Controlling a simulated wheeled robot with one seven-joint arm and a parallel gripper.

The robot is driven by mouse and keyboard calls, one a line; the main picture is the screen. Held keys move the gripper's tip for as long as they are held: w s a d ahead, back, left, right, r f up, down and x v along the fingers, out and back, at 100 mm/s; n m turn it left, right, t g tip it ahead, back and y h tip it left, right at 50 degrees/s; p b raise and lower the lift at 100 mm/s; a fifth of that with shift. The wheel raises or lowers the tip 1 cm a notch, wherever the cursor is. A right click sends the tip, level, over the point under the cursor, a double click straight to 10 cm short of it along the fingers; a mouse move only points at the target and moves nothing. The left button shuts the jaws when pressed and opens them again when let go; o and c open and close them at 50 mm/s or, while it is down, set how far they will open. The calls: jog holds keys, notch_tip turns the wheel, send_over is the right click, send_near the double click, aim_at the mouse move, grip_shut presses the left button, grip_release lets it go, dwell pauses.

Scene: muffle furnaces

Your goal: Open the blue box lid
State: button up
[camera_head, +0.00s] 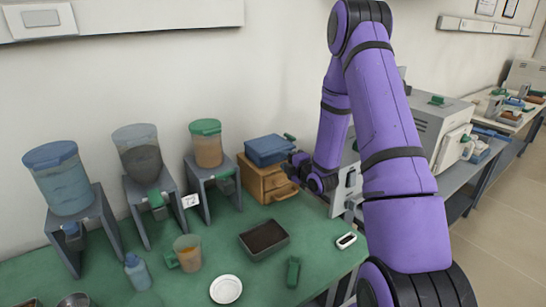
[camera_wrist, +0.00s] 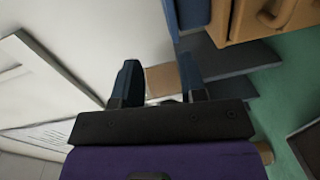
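The blue box (camera_head: 268,150) sits on top of a small wooden drawer cabinet (camera_head: 262,182) against the wall in the head view. Its lid looks closed. In the wrist view, a blue surface (camera_wrist: 192,14), probably the box, shows at the top edge, right of the fingers and beside the wooden cabinet (camera_wrist: 240,20). My gripper (camera_wrist: 158,70) is open, with its two dark blue fingers apart and nothing held between them. In the head view my gripper (camera_head: 298,160) is small and partly hidden, just right of the box and cabinet.
A white furnace (camera_head: 438,125) stands right of my arm and partly behind it. Hoppers on grey stands (camera_head: 207,145) are left of the cabinet. A dark tray (camera_head: 264,240), a white dish (camera_head: 226,289) and a green item (camera_head: 293,271) lie on the green table.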

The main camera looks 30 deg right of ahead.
aim_at(272, 155)
jog(key=shift+n+t, duration=0.4)
jog(key=shift+t, duration=0.1)
jog(key=w+f, duration=0.1)
jog(key=w, duration=0.2)
jog(key=w+f, duration=0.1)
jog(key=w, duration=0.5)
jog(key=shift+w+d+f, duration=0.25)
jog(key=shift+w+f, duration=0.1)
jog(key=shift+f, duration=0.05)
grip_shut()
